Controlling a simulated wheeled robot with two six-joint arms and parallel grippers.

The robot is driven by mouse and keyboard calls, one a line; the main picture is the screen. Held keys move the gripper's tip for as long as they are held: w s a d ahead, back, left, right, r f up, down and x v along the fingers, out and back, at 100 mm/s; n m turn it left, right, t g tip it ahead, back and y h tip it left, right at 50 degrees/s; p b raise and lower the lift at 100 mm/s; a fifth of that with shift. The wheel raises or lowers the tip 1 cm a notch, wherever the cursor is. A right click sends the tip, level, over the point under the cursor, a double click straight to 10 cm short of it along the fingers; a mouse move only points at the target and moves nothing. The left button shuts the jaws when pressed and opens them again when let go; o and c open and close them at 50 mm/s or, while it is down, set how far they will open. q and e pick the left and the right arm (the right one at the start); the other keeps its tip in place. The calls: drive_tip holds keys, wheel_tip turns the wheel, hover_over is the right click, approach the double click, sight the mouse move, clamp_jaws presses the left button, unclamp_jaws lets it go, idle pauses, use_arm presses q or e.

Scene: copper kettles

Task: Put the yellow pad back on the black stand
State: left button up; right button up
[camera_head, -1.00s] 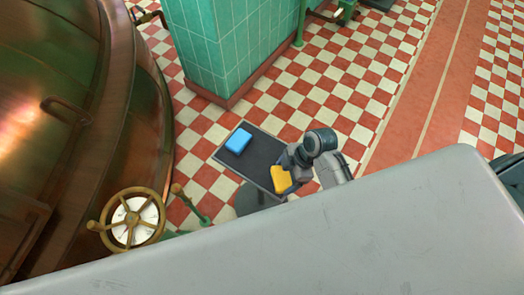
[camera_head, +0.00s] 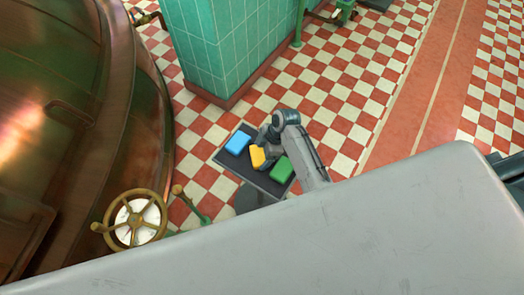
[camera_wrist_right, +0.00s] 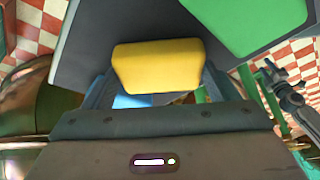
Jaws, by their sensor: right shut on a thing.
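The black stand (camera_head: 227,161) has a flat dark top on the tiled floor side of the scene; its top also shows in the right wrist view (camera_wrist_right: 85,40). My right gripper (camera_head: 262,152) is shut on the yellow pad (camera_head: 257,158) over the middle of the stand. In the wrist view the yellow pad (camera_wrist_right: 160,65) sits between the fingers, in front of the dark top. I cannot tell whether it touches the top. My left gripper does not show.
A blue pad (camera_head: 238,142) lies on the stand left of the yellow one, and a green pad (camera_head: 282,169) lies to its right. A copper kettle (camera_head: 60,130) and a brass handwheel (camera_head: 135,218) stand left. A green tiled pillar (camera_head: 220,45) rises behind the stand.

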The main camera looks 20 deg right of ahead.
drive_tip(key=shift+f, duration=0.1)
drive_tip(key=o, duration=0.9)
drive_tip(key=v, duration=1.2)
drive_tip(key=shift+b, duration=0.3)
